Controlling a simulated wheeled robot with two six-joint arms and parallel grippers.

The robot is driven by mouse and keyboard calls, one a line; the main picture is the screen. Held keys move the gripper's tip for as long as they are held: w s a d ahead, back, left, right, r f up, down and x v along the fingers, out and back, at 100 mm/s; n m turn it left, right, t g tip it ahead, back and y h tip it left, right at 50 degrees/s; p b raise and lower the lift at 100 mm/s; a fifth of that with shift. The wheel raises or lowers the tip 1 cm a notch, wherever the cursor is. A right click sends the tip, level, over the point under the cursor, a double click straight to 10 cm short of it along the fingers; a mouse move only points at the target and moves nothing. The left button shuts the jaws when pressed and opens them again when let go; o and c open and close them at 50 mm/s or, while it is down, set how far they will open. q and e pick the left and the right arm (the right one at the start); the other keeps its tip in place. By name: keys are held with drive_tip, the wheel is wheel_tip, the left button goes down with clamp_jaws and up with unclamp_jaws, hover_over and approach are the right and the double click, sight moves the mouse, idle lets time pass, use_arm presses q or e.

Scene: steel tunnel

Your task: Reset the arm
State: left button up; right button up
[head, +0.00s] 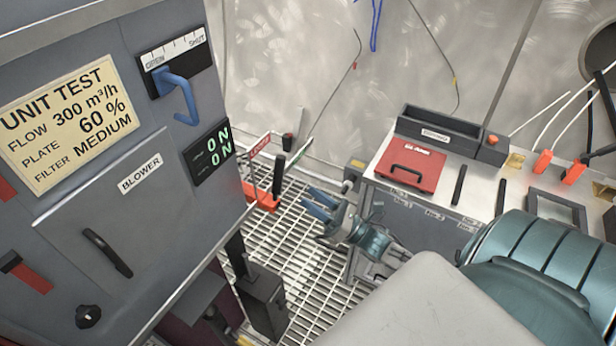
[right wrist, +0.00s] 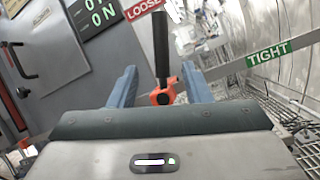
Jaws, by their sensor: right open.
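My right gripper (head: 311,203) is low over the grated floor, between the grey cabinet and the workbench. In the right wrist view its two blue fingers (right wrist: 158,68) stand apart. A black handle (right wrist: 160,45) with an orange base (right wrist: 162,95) shows between the fingers in that view; I cannot tell how far beyond them it is. In the head view the black handle (head: 279,175) stands left of the gripper, and the gripper looks apart from it and empty. My left gripper is not in view.
A grey cabinet (head: 120,200) with a blue OPEN/SHUT lever (head: 180,95) fills the left. A red LOOSE sign (right wrist: 143,8) and green TIGHT sign (right wrist: 278,53) flank the handle. The bench (head: 460,200) at right carries a red case (head: 409,166) and grey tray (head: 440,128).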

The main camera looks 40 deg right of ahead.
idle(0.4)
drive_tip(key=s+d+f+m+g+h+p, duration=0.1)
drive_tip(key=s+f+m+g+h, duration=0.15)
drive_tip(key=f+m, duration=0.6)
drive_tip(key=s+d+f+m+g+h, duration=0.2)
drive_tip(key=f+m+g+h, duration=0.3)
drive_tip(key=f, duration=0.7)
drive_tip(key=s+d+f+m+g+h+p, duration=0.1)
drive_tip(key=s+f+m+h, duration=0.2)
drive_tip(key=f+m, duration=0.65)
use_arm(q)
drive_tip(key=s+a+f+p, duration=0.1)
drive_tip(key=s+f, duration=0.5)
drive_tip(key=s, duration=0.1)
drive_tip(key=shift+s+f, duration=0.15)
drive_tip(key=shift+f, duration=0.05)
use_arm(e)
drive_tip(key=s+a+f+m+g, duration=0.2)
drive_tip(key=s+f+m+g, duration=0.1)
drive_tip(key=s+f, duration=0.3)
drive_tip(key=s+a+f+m+g, duration=0.3)
drive_tip(key=s+f+m, duration=0.3)
drive_tip(key=s, duration=0.4)
drive_tip(key=s+a+f+m+g, duration=0.3)
drive_tip(key=s+f+m+g, duration=0.1)
drive_tip(key=s+f, duration=0.3)
drive_tip(key=shift+s+a+f+m+g, duration=0.15)
drive_tip(key=shift+s+a+m+g, duration=0.25)
drive_tip(key=shift+s, duration=0.35)
drive_tip(key=shift+d, duration=0.15)
